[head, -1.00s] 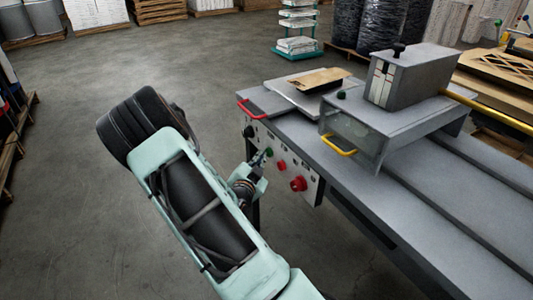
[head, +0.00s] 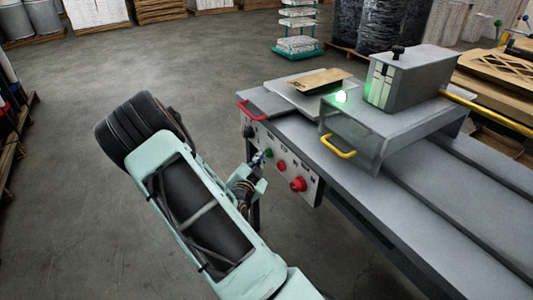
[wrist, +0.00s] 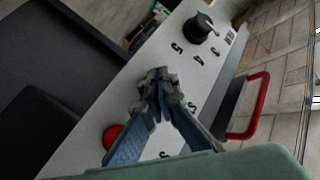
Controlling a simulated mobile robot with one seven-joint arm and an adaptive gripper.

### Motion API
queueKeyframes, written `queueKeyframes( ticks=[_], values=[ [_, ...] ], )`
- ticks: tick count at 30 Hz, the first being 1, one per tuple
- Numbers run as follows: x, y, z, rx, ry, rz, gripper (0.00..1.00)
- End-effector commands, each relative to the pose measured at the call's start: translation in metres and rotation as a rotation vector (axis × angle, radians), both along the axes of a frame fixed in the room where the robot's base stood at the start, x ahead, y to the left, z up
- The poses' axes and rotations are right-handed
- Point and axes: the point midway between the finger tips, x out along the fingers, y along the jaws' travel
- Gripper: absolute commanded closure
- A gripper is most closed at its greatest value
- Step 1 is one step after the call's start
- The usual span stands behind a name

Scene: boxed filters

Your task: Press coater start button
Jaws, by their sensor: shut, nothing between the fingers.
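The coater's front panel (head: 308,183) carries a black knob, a green button (head: 268,152) and red buttons, one of them large (head: 298,184). A green lamp (head: 341,97) glows on the machine's top. My gripper (head: 259,158) is shut and empty, with its tips just left of the green button. I cannot tell whether they touch it. In the wrist view my gripper (wrist: 158,76) points at the white panel (wrist: 150,65), and the fingers hide the spot straight ahead. The black knob (wrist: 200,27) is beyond the tips, and a red button (wrist: 113,136) is at lower left.
A red handle (head: 257,111) and a yellow handle (head: 338,147) stick out from the coater. A flat brown piece (head: 319,77) lies on a plate on top. Open grey floor (head: 60,180) is to the left, with pallets at the far edges.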

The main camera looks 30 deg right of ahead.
Motion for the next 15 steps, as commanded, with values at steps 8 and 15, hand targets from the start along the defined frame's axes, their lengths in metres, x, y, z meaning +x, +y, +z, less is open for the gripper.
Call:
queueKeyframes(
  ticks=[8, 15],
  values=[
    [-0.0004, 0.0115, 0.0004, 0.0, 0.0, 0.001, 1.0],
    [-0.0003, 0.0126, 0.0001, 0.001, 0.001, 0.002, 1.0]
  ],
)
